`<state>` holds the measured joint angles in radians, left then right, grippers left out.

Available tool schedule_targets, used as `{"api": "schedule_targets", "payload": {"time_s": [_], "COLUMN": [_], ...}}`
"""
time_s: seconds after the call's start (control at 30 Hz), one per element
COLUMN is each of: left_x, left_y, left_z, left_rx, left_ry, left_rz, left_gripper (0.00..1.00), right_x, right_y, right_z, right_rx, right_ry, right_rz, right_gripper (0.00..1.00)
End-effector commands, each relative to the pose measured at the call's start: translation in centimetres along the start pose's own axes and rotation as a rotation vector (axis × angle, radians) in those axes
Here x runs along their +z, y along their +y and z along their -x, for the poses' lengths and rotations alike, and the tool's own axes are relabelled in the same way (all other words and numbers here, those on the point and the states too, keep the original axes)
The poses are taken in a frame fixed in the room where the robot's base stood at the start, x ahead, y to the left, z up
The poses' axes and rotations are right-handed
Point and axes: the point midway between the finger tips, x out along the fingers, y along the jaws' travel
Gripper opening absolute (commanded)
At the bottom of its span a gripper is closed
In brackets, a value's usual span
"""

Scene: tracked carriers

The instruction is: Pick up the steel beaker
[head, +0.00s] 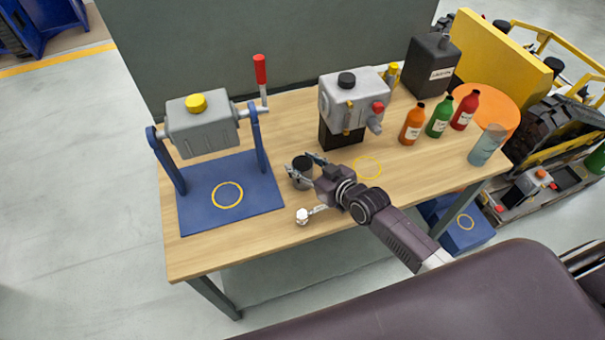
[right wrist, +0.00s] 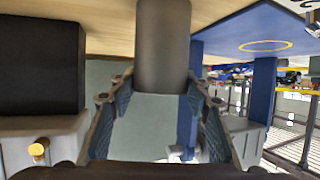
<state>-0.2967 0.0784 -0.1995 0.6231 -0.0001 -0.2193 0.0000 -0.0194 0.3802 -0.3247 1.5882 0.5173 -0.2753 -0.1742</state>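The steel beaker (head: 302,172), a dark grey metal cylinder, stands upright on the wooden table (head: 300,245), between the blue stand and the grey pump-like unit. My right gripper (head: 309,167) reaches it from the right, with its fingers open at the beaker. In the right wrist view the beaker (right wrist: 163,45) lies between and just ahead of the two fingertips (right wrist: 160,80). A gap shows between it and the left finger; the right finger is closer. Whether either finger touches it I cannot tell. My left gripper is not in view.
A blue stand (head: 190,212) with a grey drum is left of the beaker. The grey unit (head: 350,98) on a black block stands behind it. Several bottles and a translucent cup (head: 487,146) stand at right. A small whitish piece (head: 302,216) is near the front edge.

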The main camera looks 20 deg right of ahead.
Motion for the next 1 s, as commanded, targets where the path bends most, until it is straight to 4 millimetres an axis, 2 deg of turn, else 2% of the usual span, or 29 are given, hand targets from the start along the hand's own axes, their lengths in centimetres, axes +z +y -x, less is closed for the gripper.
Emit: {"api": "schedule_targets", "payload": {"time_s": [0.03, 0.23, 0.5, 0.67, 0.83, 1.0], "left_x": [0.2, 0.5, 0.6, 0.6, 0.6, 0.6], "left_y": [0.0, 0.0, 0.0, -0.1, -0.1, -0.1], "left_z": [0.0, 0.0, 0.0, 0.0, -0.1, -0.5], "left_rx": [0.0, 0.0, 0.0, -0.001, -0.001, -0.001], "left_ry": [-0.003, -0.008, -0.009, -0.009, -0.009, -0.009], "left_rz": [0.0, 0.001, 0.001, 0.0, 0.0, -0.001], "left_gripper": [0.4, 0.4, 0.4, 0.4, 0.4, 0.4], "right_x": [0.0, 0.0, -0.2, -1.1, -3.8, -8.6], "right_y": [0.0, 0.0, 0.0, 0.0, 0.0, 0.0], "right_z": [0.0, 0.0, 0.1, 0.4, 1.5, 3.5], "right_rx": [0.0, 0.0, 0.0, 0.0, 0.0, 0.001], "right_ry": [0.0, 0.0, 0.001, 0.003, 0.006, 0.009], "right_rz": [0.0, 0.0, 0.0, 0.001, 0.002, 0.004], "right_gripper": [0.36, 0.14, 0.14, 0.14, 0.14, 0.14]}}
